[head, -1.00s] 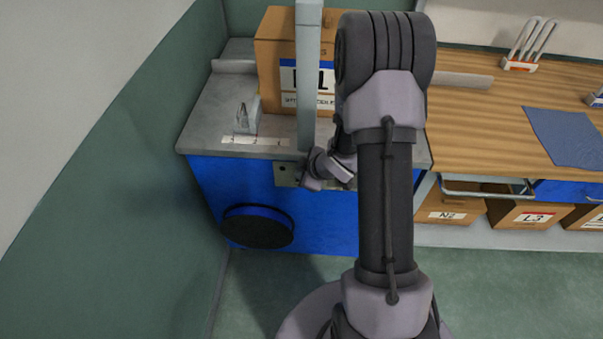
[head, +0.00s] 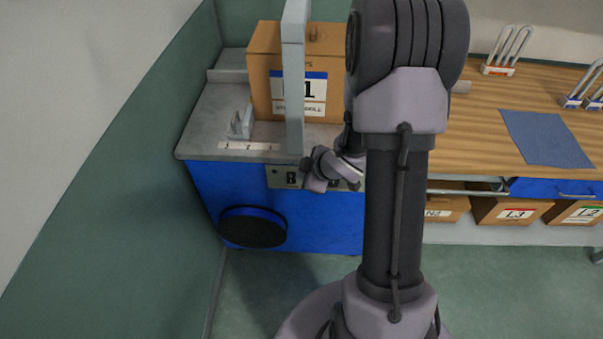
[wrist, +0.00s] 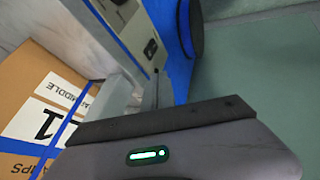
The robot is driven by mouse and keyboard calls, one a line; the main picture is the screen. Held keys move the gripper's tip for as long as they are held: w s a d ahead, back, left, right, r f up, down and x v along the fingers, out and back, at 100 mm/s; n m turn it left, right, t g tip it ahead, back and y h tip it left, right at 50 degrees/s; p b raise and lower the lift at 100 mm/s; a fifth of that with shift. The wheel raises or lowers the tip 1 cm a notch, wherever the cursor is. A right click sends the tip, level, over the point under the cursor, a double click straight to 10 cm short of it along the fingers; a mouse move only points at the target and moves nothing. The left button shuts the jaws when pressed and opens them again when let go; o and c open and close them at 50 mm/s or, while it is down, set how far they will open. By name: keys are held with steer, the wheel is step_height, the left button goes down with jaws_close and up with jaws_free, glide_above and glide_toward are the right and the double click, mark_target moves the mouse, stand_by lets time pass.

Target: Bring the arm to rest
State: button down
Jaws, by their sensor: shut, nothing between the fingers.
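My gripper (head: 312,174) is small and partly hidden in the head view, low in front of the worktop's front edge, left of my dark upright arm link. It is shut with nothing in it. In the wrist view its grey housing with a green light and a dark bar fills the bottom. The arm is folded, with its large dark joint high in front of the bench.
A grey upright post (head: 294,90) stands close behind my gripper. A cardboard box (head: 262,70) is behind it, and it also shows in the wrist view (wrist: 65,80). A blue cabinet (head: 330,222) is below. A blue mat (head: 545,138) lies right; the floor is clear.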

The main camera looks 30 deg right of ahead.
steer(key=s+a+r+m+h, duration=0.15)
steer(key=r+m, duration=0.25)
steer(key=r, duration=0.4)
steer(key=s+a+r+m+h, duration=0.1)
steer(key=s+r+m+h, duration=0.15)
steer(key=r, duration=0.65)
steer(key=s+a+r+m+y, duration=0.2)
steer(key=s+a+r+m, duration=0.1)
steer(key=s+a, duration=0.5)
steer(key=s+a+r+m+g+y, duration=0.1)
steer(key=s+a+r+m+y, duration=0.2)
steer(key=s+a, duration=0.5)
step_height(320, 180, up, 2)
steer(key=shift+s+a+r+m+g, duration=0.25)
steer(key=shift+s+a+m+g, duration=0.1)
steer(key=shift+m, duration=0.4)
